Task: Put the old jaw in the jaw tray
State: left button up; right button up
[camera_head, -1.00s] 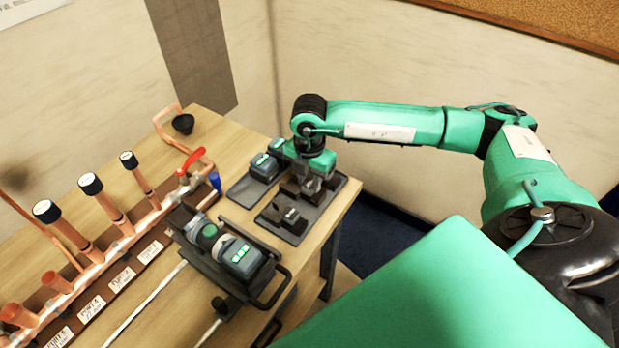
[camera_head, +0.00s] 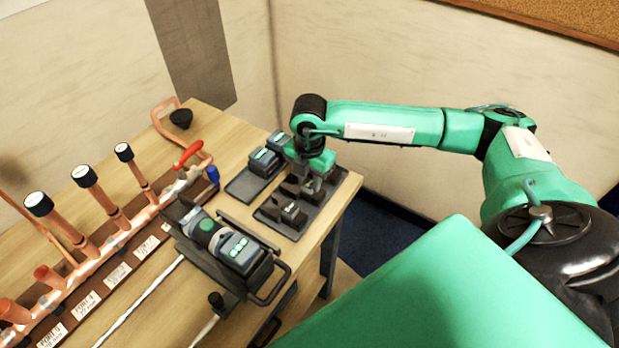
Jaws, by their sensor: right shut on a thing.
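The jaw tray (camera_head: 291,233) is a dark flat tray at the right corner of the wooden table. Dark jaw blocks (camera_head: 289,212) stand on its near part. My right gripper (camera_head: 309,187) points down over the tray's far part. It is shut on a dark piece, likely the old jaw, mostly hidden by the gripper and small in view. I cannot tell whether this piece touches the tray. A green and black press tool (camera_head: 225,245) lies in a dark cradle in front of the tray. My left gripper is out of view.
A second dark tray (camera_head: 240,188) with battery packs (camera_head: 264,162) adjoins the jaw tray on the left. A copper manifold (camera_head: 100,250) with black-capped upright pipes and a red-handled valve (camera_head: 188,154) runs along the left. The table edge is close on the right.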

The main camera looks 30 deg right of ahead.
dwell(0.3)
jog(key=o, duration=1.5)
jog(key=shift+f, duration=0.1)
jog(key=shift+c, duration=0.2)
jog(key=shift+r+p, duration=2.15)
jog(key=shift+r, duration=1.95)
jog(key=shift+s+f, duration=0.1)
